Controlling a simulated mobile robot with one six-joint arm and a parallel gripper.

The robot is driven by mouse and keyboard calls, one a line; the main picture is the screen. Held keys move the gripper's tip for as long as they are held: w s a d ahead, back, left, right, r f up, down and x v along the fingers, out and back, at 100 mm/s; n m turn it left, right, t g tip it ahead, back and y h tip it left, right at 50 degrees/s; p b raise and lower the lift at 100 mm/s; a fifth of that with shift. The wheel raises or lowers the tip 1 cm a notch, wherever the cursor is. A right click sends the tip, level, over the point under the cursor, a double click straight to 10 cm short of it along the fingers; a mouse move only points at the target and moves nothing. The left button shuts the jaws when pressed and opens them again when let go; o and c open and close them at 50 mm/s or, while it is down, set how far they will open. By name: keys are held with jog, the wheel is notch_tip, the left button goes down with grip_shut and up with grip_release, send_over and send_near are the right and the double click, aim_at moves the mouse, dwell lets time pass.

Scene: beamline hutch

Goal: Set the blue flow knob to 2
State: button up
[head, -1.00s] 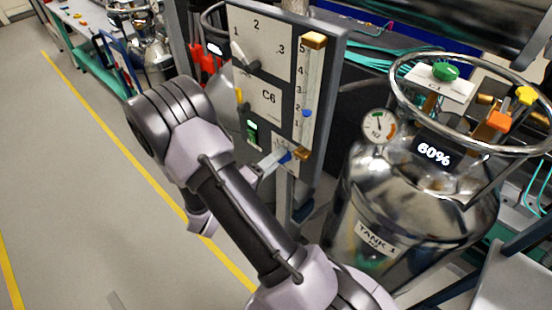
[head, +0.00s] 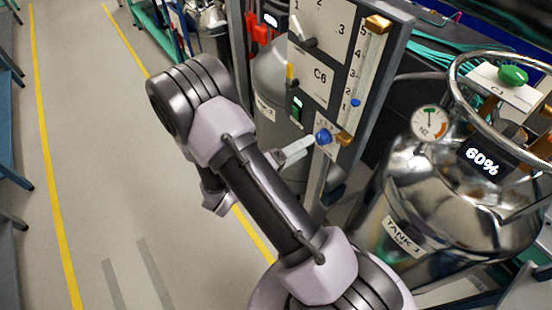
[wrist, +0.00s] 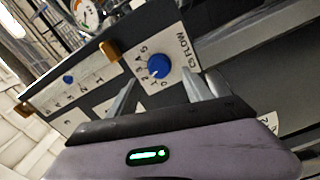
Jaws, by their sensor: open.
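The blue flow knob (head: 323,137) sits low on the grey C6 panel, beside the bottom of the vertical scale. In the wrist view, the knob (wrist: 158,67) is on a white dial plate with printed numbers and a FLOW label. Its pointer is too small to read surely. My gripper (head: 308,146) is just in front of the knob, to its left in the head view. In the wrist view, my gripper (wrist: 160,78) is open, its fingers apart and empty, with the knob showing beyond and between the tips. The fingers do not appear to touch it.
An orange-brown stop (head: 345,139) juts out close to the right of the knob. A black-handled lever (head: 303,32) is higher on the panel. A shiny tank (head: 395,190) stands at right. The floor at left is clear.

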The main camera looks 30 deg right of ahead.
jog(key=s+a+p, duration=0.1)
jog(key=a+p, duration=0.1)
jog(key=a, duration=1)
